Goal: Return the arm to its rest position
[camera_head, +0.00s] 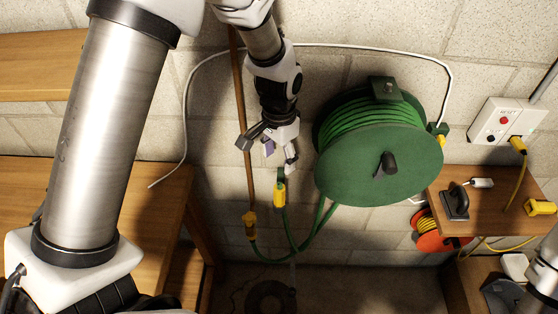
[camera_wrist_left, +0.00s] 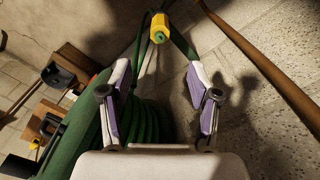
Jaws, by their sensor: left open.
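My left gripper (camera_head: 270,153) is in the middle of the head view, pointing down in front of the block wall, left of the green hose reel (camera_head: 365,165). Its fingers are apart, and nothing shows between them. A yellow hose connector (camera_head: 279,194) hangs just below the fingertips. In the left wrist view the open fingers (camera_wrist_left: 158,100) frame the view, and the yellow connector (camera_wrist_left: 158,27) shows beyond them at the top. A second yellow connector (camera_head: 250,222) joins the brown pipe and a green hose.
A wall outlet box (camera_head: 505,122) with a yellow plug is at the right. A wooden shelf (camera_head: 500,185) below it holds a black tool and small items. An orange cord reel (camera_head: 437,232) hangs beside it. A wooden table (camera_head: 130,180) stands at the left. A white cable arches across the wall.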

